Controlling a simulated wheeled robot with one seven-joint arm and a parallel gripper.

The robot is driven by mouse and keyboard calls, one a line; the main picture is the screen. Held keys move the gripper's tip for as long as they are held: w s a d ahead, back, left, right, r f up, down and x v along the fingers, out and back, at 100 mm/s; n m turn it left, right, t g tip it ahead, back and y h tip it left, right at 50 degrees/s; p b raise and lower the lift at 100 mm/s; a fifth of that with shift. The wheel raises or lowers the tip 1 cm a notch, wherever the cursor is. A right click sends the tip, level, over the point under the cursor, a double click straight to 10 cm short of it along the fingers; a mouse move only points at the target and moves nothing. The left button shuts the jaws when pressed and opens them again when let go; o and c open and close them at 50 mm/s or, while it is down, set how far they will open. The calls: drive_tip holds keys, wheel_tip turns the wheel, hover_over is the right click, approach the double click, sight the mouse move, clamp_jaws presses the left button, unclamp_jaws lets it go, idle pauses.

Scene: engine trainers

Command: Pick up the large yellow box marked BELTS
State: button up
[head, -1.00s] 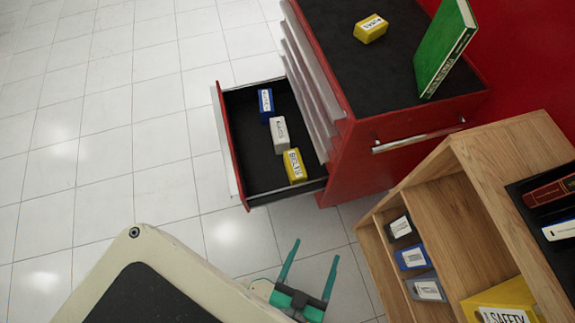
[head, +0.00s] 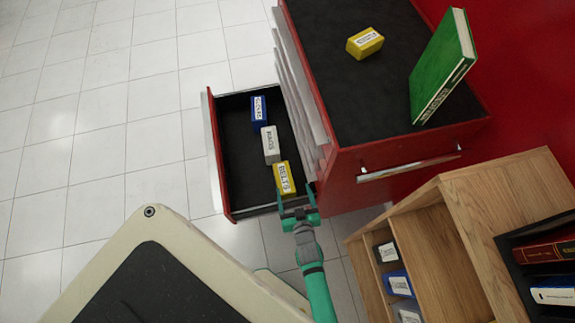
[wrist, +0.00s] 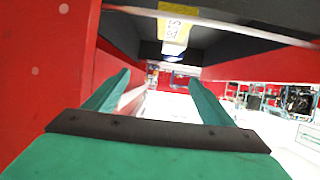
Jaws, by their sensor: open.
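The yellow box marked BELTS (head: 284,178) lies in the open red drawer (head: 212,150), at the end nearest me. It also shows at the top of the wrist view (wrist: 178,22). My gripper (head: 297,203) is open and empty at the near edge of the drawer, just short of the box in the head view. In the wrist view my gripper's two green fingers (wrist: 160,92) are spread with nothing between them. I cannot tell the height of the fingers relative to the box.
A white box (head: 271,144) and a blue box (head: 259,111) lie farther along the drawer. The red cabinet (head: 400,170) stands right of it, with another yellow box (head: 365,43) and a green book (head: 443,65) on top. A wooden shelf (head: 450,215) stands at the right.

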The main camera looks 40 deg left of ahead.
drive_tip(key=a+f, duration=0.1)
drive_tip(key=a, duration=0.2)
approach(284, 179)
drive_tip(key=shift+w+a+f, duration=0.3)
drive_tip(key=shift+w+f, duration=0.1)
drive_tip(key=shift+w, duration=0.35)
drive_tip(key=shift+w+a+n, duration=0.25)
drive_tip(key=shift+a+n, duration=0.05)
drive_tip(key=shift+a, duration=0.25)
drive_tip(key=shift+x, duration=3.05)
drive_tip(key=shift+s+f, duration=0.1)
drive_tip(key=shift+f, duration=0.05)
drive_tip(key=c, duration=1.8)
